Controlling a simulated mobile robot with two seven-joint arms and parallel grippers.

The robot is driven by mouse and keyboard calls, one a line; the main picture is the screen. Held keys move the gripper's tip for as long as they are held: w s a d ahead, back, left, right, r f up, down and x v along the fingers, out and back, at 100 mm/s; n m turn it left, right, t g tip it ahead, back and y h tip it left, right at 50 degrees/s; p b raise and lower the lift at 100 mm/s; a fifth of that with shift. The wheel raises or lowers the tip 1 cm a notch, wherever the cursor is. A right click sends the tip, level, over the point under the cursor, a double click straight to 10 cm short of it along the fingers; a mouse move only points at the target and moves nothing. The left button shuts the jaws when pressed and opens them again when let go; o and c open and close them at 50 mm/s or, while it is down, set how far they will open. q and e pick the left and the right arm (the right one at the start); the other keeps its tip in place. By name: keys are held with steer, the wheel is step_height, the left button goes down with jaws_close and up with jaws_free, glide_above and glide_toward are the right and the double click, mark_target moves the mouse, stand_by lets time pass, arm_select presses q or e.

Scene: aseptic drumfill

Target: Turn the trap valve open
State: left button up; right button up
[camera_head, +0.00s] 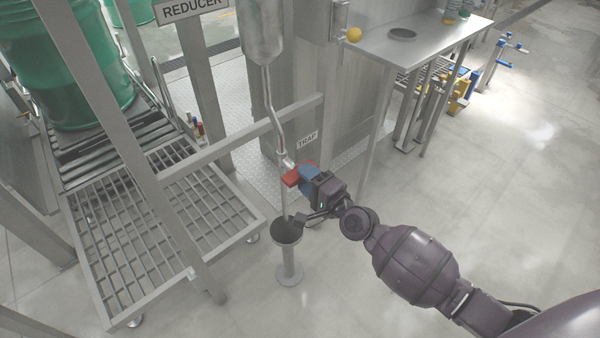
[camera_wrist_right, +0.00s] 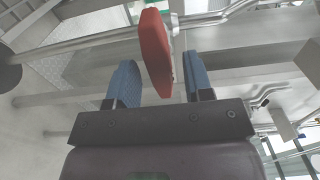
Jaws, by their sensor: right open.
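The trap valve's red handle (camera_head: 291,179) sits on the thin vertical pipe (camera_head: 276,110) beside the "TRAP" label (camera_head: 307,140). In the right wrist view the red handle (camera_wrist_right: 155,52) stands between the tips of my blue fingers, with visible gaps on both sides. My right gripper (camera_head: 304,174) is open around the handle's near end; it also shows in the wrist view (camera_wrist_right: 160,65). The fingers hide part of the handle and valve body in the head view. My left gripper is not in view.
A grey drain funnel (camera_head: 287,230) stands on the floor under the pipe. A grey frame bar (camera_head: 240,140) crosses behind the valve. A roller conveyor with a green drum (camera_head: 75,60) is at left, a steel table (camera_head: 425,40) at upper right.

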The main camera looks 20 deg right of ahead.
steer(key=shift+x, duration=1.25)
jaws_close()
